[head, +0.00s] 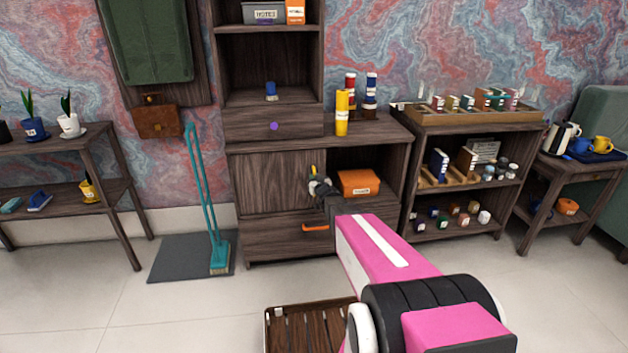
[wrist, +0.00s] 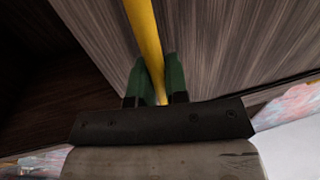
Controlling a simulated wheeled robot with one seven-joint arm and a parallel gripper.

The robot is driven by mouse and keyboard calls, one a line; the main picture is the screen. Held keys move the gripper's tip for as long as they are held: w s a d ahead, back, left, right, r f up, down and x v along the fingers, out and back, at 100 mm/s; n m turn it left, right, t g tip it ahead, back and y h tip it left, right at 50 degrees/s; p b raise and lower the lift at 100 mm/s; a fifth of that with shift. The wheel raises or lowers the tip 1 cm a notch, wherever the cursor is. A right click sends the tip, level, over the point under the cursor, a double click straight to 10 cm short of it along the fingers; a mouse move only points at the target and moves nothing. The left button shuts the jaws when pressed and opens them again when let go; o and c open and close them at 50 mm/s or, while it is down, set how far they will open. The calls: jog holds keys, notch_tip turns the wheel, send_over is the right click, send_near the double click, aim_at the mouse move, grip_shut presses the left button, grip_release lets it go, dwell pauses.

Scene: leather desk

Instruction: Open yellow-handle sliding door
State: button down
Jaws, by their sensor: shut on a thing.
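The wooden sliding door (head: 272,183) covers the left part of the cabinet's middle compartment. Its yellow handle (head: 313,170) is a small upright bar near the door's right edge, partly hidden by my gripper (head: 320,186). In the wrist view the yellow handle (wrist: 142,30) runs down between the green fingers of my gripper (wrist: 156,78), which are shut on it. The door's grained face (wrist: 220,45) lies behind the handle, and a dark open space (wrist: 40,85) shows at the left.
An orange box (head: 358,183) sits in the open right part of the compartment. A drawer with an orange handle (head: 315,228) is below. A slatted wooden crate (head: 300,328) stands on the floor in front. A teal broom (head: 205,200) stands left of the cabinet.

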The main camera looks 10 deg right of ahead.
jog(key=d, duration=3.7)
jog(key=shift+d, duration=0.15)
jog(key=c, duration=1.1)
grip_release()
jog(key=shift+c, duration=0.2)
jog(key=shift+s, duration=0.15)
jog(key=s+d, duration=0.2)
jog(key=s, duration=0.8)
jog(key=shift+s, duration=0.2)
